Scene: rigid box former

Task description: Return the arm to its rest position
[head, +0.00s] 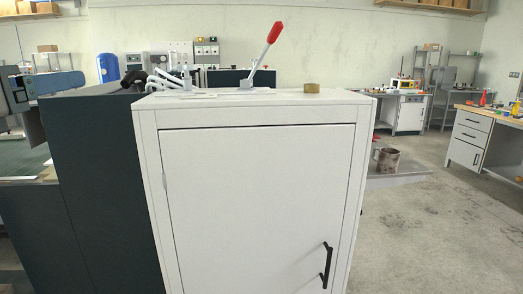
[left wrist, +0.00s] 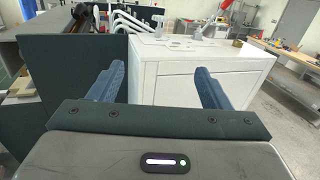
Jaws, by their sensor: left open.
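My left gripper (head: 70,82) is at the left edge of the head view, left of the white cabinet (head: 260,200) and apart from it. In the left wrist view its two blue fingers (left wrist: 160,72) are spread wide with nothing between them. The white cabinet also shows beyond the fingers in the left wrist view (left wrist: 165,85). My right gripper is in neither view.
On the cabinet top stand a red-handled lever (head: 268,52), metal clamp parts (head: 170,82) and a tan roll (head: 312,88). A dark green panel (head: 105,190) is left of the cabinet. A workbench (head: 480,140) stands far right. Floor between is mostly clear.

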